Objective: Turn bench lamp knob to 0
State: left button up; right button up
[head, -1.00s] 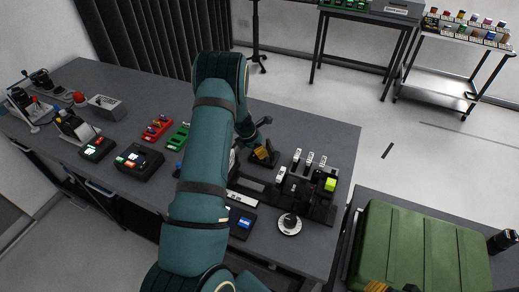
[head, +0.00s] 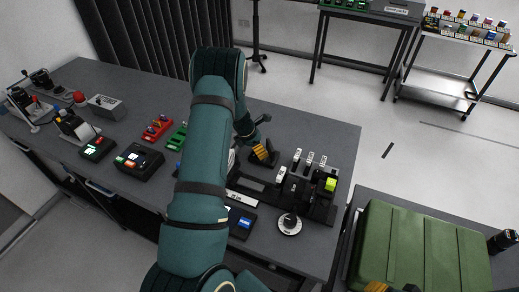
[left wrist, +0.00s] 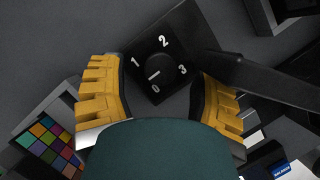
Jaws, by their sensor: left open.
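A dark square plate (left wrist: 137,82) marked 0, 1, 2 and 3 carries a round black knob (left wrist: 163,69) in the left wrist view. A short white line shows on the knob's lower-left side, between the 1 and the 0. My left gripper (left wrist: 160,98) is open, its yellow fingers either side of the plate's lower part and apart from the knob. In the head view its yellow fingers (head: 260,153) show just right of my arm, over the bench; the knob cannot be made out there. My right gripper (head: 377,287) is barely in view at the bottom edge.
A dark bar (left wrist: 265,80) reaches in close to the plate's right side. On the bench (head: 325,130), a slider panel (head: 318,209) and round white dial (head: 289,231) stand right of my arm. A green case (head: 415,250) lies at lower right.

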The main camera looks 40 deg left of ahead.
pick_arm(q)
jog(key=v, duration=1.1)
jog(key=shift+f, duration=0.1)
